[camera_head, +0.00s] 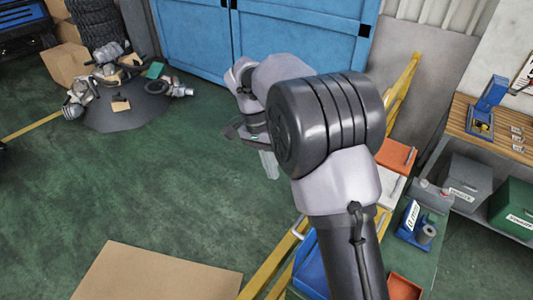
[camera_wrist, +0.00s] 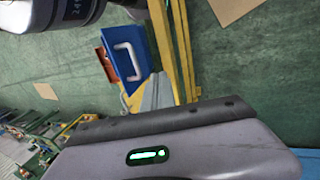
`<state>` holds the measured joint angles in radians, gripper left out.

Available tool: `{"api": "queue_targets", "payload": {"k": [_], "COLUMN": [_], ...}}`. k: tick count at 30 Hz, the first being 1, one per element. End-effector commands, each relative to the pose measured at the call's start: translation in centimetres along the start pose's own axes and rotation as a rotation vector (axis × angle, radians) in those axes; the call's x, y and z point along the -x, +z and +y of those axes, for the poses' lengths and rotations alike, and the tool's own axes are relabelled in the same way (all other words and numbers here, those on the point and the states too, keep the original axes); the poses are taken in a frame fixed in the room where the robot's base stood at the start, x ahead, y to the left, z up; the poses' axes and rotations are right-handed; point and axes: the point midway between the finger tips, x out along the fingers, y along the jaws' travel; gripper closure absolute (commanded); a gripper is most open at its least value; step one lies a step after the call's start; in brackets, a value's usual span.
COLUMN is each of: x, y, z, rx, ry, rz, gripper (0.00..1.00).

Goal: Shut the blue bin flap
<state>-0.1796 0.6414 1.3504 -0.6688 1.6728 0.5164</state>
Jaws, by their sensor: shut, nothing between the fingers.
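The blue bin (camera_wrist: 113,32) sits in the yellow-framed rack in the wrist view, with a pale handle (camera_wrist: 128,60) on its blue front face. I cannot tell how far its flap stands open. In the head view the blue bin (camera_head: 310,268) is at the bottom, partly hidden behind my arm. My gripper (camera_head: 269,165) is shut and empty, hanging above the green floor beyond the bin and well apart from it.
Yellow rack rails (camera_head: 272,262) run beside the bin, with orange bins (camera_head: 396,155) along the rack. A cardboard sheet (camera_head: 155,272) lies on the floor at the lower left. Blue cabinets (camera_head: 300,38) stand at the back.

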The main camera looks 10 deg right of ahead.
Motion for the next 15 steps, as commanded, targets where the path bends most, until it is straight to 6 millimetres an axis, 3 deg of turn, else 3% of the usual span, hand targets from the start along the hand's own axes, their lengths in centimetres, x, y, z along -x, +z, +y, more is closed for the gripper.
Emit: {"api": "queue_targets", "payload": {"k": [5,15], "x": [-2.6,-10.0], "y": [-0.1,0.0], "z": [-0.2,-0.1], "rx": [-0.004,-0.002], "ry": [0.009,0.007], "rz": [-0.002,-0.003], "gripper": [1.00,1.00]}}
